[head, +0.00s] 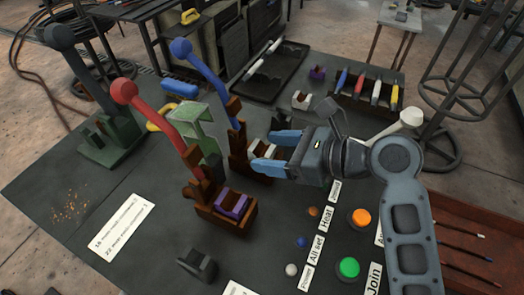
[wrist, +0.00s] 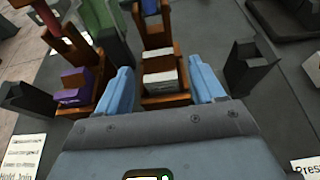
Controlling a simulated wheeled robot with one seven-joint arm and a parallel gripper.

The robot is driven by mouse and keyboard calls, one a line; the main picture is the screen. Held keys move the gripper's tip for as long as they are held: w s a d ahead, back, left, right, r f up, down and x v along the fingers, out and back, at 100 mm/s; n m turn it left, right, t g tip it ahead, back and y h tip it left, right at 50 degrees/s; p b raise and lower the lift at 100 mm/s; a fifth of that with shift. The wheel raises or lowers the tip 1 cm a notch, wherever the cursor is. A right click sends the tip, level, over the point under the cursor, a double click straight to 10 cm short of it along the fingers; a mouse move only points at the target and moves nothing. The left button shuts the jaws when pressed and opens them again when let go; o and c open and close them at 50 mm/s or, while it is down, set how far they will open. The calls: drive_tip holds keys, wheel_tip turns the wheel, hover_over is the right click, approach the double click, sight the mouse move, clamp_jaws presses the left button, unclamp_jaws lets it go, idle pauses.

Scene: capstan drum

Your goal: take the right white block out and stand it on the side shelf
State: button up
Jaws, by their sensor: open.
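The right white block (head: 262,148) sits in the brown wooden holder (head: 240,165) below the blue-knobbed lever (head: 205,75). In the wrist view the white block (wrist: 160,80) shows in its holder (wrist: 166,101), between my finger tips. My gripper (head: 277,152) has its two blue fingers spread, one on each side of the block. In the wrist view my gripper (wrist: 163,86) looks empty, and I cannot tell whether a finger touches the block. Part of the block and holder is hidden by my fingers in the head view. I cannot tell which surface is the side shelf.
A purple block (head: 232,205) sits in the left holder below the red-knobbed lever (head: 150,115). Another pale notched block (head: 302,100) lies behind my gripper. An orange button (head: 359,219) and green button (head: 347,268) stand in front. A reddish-brown tray (head: 470,205) is at right.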

drive_tip(key=shift+c, duration=0.3)
drive_tip(key=c, duration=1.2)
clamp_jaws()
drive_tip(key=shift+r, duration=0.15)
